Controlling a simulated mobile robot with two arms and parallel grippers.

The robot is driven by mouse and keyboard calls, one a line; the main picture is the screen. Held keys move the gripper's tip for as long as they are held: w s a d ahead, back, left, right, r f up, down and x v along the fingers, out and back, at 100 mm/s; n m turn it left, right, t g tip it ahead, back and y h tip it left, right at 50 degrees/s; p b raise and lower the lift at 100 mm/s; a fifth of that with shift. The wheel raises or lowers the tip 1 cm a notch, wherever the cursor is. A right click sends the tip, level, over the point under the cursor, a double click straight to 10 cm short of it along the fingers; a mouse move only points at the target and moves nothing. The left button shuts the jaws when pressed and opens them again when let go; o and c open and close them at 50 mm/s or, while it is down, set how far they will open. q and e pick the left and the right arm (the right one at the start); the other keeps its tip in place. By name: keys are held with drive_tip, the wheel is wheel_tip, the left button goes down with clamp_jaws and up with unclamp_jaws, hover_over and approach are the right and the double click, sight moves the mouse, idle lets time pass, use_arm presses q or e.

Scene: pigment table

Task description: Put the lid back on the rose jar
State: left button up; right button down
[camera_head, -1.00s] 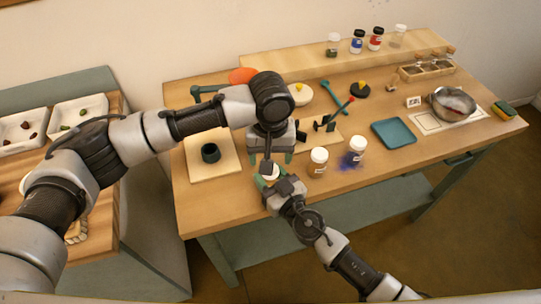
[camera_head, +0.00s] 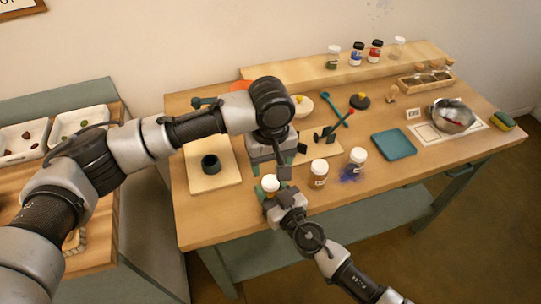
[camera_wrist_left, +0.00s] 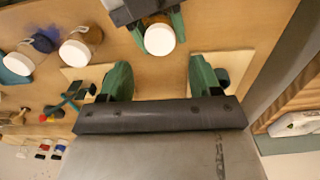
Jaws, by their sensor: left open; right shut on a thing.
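A jar with a white round lid on top (camera_head: 270,183) is held near the table's front edge by my right gripper (camera_head: 275,194). The white lid (camera_wrist_left: 160,40) also shows in the left wrist view, between the green fingers of my right gripper (camera_wrist_left: 158,22). It looks seated on the jar, but the jar's contents and the seam are mostly hidden. My left gripper (camera_wrist_left: 162,77) is open and empty, apart from the lid. No label marks which jar is rose.
Two other white-lidded jars stand to the right: a brown one (camera_head: 319,175) and a blue one (camera_head: 357,160) with spilled blue powder. A board with a dark cup (camera_head: 211,165) lies left. A teal tray (camera_head: 394,145) and metal bowl (camera_head: 452,115) are further right.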

sight(270, 181)
use_arm(q)
wheel_tip(270, 181, down, 6)
drive_tip(key=shift+f, duration=0.15)
idle(0.3)
drive_tip(key=c, duration=0.9)
drive_tip(key=m, duration=0.3)
